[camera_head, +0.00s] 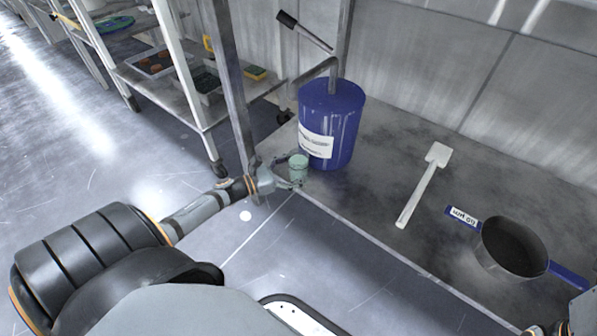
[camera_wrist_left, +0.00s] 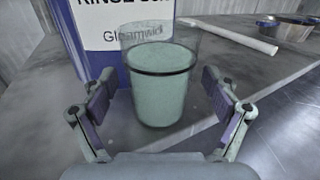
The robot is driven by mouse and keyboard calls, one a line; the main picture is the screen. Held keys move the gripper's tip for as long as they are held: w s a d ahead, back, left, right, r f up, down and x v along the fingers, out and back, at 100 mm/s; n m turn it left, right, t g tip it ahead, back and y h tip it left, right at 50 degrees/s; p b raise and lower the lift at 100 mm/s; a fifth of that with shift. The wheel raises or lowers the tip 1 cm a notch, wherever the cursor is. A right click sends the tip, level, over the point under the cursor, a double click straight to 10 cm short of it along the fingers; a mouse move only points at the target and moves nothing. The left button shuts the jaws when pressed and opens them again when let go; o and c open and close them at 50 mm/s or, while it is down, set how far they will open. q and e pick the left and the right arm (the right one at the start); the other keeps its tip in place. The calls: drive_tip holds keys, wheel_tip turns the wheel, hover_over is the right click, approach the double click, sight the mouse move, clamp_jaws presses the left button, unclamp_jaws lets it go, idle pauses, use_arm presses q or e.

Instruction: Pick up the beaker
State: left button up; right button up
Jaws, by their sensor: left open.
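The beaker (camera_wrist_left: 160,95) is clear with a pale green filling and a dark ring near its upper part. It stands upright on the grey platform, and in the head view it is small (camera_head: 298,163), right in front of the blue drum. My left gripper (camera_head: 288,181) reaches it from the left. In the left wrist view my left gripper (camera_wrist_left: 162,106) is open, with one finger on each side of the beaker. Gaps show between the fingers and the beaker walls. My right gripper cannot be made out in these views.
The blue drum (camera_head: 340,110) with a white label and a pump stands close behind the beaker. A white scraper (camera_head: 424,185) and a dark pan (camera_head: 512,246) with blue handles lie further right on the platform. A metal post (camera_head: 233,90) and shelf rise at the left.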

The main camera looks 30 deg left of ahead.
use_arm(q)
drive_tip(key=shift+w+d, duration=0.2)
drive_tip(key=shift+w, duration=0.15)
drive_tip(key=c, duration=1.3)
drive_tip(key=shift+r, duration=0.1)
drive_tip(key=shift+c, duration=0.9)
